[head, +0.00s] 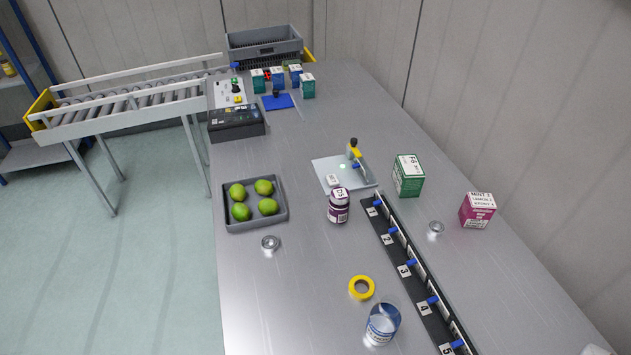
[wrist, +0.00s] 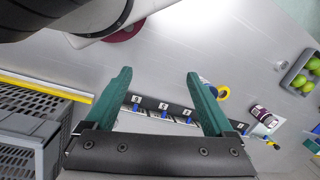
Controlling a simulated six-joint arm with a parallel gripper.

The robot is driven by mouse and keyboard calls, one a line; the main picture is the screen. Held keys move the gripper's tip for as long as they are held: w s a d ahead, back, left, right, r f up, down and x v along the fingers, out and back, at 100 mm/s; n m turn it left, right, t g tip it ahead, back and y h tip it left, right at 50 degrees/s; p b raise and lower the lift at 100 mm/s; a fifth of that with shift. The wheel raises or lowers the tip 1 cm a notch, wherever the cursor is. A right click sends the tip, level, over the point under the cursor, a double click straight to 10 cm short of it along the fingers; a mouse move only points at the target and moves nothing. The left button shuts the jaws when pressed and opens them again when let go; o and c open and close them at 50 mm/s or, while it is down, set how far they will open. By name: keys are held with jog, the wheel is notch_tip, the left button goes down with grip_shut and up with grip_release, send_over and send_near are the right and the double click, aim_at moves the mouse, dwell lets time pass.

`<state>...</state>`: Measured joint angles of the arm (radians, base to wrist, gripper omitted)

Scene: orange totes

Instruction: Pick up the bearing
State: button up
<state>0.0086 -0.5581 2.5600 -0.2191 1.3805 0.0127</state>
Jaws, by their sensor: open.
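A small silver ring that looks like the bearing (head: 270,243) lies flat on the metal table, just below the lime tray in the head view. In the wrist view a small pale round thing (wrist: 279,66) beside the lime tray appears to be the same ring. A second small silver round part (head: 436,228) lies right of the numbered rack; I cannot tell whether it is also a bearing. My gripper (wrist: 159,75) shows in the wrist view with its two green fingers wide apart and nothing between them. It is well away from the rings. The head view does not show it.
A grey tray (head: 254,225) holds several limes. A purple-labelled bottle (head: 339,206), yellow tape roll (head: 362,287), blue-labelled clear container (head: 382,324) and black numbered rack (head: 409,262) stand nearby. Green (head: 408,176) and magenta (head: 477,210) boxes stand right. Grey crates (wrist: 30,145) are left in the wrist view.

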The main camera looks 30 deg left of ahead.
jog(key=shift+a, duration=0.15)
jog(key=m+t+y, duration=0.2)
jog(key=m+y, duration=1)
jog(key=m, duration=0.1)
send_over(269, 242)
jog(key=s+d, duration=0.1)
jog(key=d, duration=0.5)
notch_tip(269, 242, down, 13)
jog(key=shift+m+h, duration=0.3)
jog(key=shift+m, duration=0.2)
notch_tip(269, 242, down, 8)
jog(key=shift+w+r, duration=0.1)
jog(key=shift+r, duration=0.15)
jog(key=x, duration=0.5)
grip_shut()
